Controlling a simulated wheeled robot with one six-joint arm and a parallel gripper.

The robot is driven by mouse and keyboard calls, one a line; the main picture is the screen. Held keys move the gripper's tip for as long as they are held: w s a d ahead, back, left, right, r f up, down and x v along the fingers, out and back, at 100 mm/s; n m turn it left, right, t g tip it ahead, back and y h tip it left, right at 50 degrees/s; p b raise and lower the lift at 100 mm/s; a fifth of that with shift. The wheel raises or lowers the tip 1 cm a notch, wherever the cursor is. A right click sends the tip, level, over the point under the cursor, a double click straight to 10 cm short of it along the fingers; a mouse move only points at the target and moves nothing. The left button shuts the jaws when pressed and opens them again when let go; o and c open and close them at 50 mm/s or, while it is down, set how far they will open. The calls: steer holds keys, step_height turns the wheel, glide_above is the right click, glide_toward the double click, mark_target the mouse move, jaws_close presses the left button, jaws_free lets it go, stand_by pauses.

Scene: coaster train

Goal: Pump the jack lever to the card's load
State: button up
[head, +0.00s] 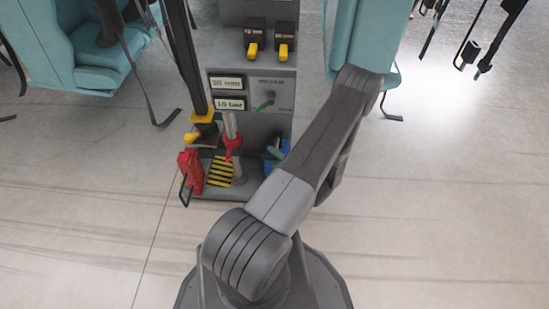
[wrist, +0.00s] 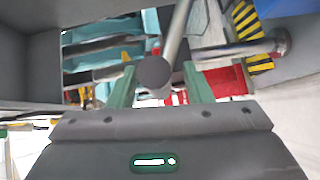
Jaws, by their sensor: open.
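The jack lever (head: 230,126) is a pale grey pole standing at the front of the grey cabinet, with a red collar low on it. In the wrist view a grey pole (wrist: 178,32) runs up from a dark round end (wrist: 153,72). My gripper (wrist: 160,88) is open, and the round end shows between its two green fingers; I cannot tell whether they touch it. Two white cards (head: 229,103) with small print, hard to read, are on the cabinet front.
A green release lever (head: 264,105) is on the cabinet face. Two black and yellow handles (head: 254,48) are above. A red object (head: 190,170) stands at the left of the base, beside a striped yellow-black plate (head: 219,172). Teal seats (head: 85,45) flank the cabinet. The front floor is clear.

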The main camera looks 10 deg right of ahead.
jaws_close()
steer(key=shift+w+r+p, duration=0.15)
steer(key=shift+r+p, duration=0.15)
steer(key=shift+r, duration=0.1)
steer(key=w+r+g+p, duration=0.1)
steer(key=r+p, duration=0.1)
steer(key=w+d+r+m+p, duration=0.1)
steer(key=w+r, duration=0.1)
steer(key=w+r+m+g+p, duration=0.1)
steer(key=w+r+p, duration=0.1)
steer(key=shift+w+d+r+g+h+p, duration=0.15)
steer(key=shift+d+r+g+h+p, duration=0.15)
steer(key=shift+p, duration=0.05)
steer(key=shift+w+d+r, duration=0.1)
steer(key=shift+w+r, duration=0.05)
steer(key=shift+w, duration=0.15)
jaws_free()
